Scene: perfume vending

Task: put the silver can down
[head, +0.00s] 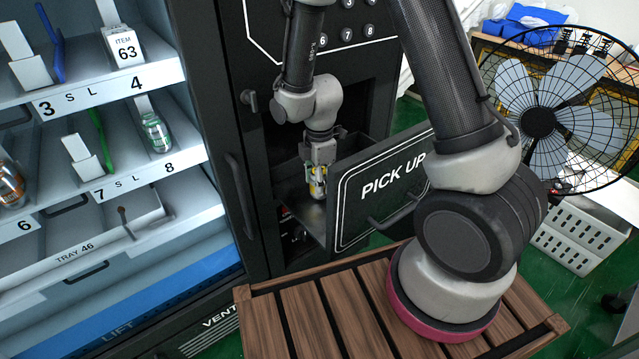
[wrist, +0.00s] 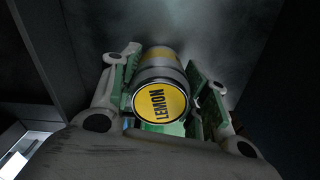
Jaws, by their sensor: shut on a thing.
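The silver can (wrist: 160,75) shows in the wrist view between the two green-padded fingers of my gripper (wrist: 163,95). Its yellow end marked LEMON (wrist: 159,104) faces the camera. In the head view my gripper (head: 319,172) points down inside the open pick-up bay, with the can (head: 317,188) partly hidden in its fingers. The can is low over the bay's grey floor (head: 308,215); I cannot tell if it touches it. The PICK UP door (head: 385,185) stands open to the right of the gripper.
A wooden slatted table (head: 330,310) is in front, clear beside my base. A fan (head: 540,120) and a white crate (head: 580,235) stand at the right. Dark bay walls close in around the gripper.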

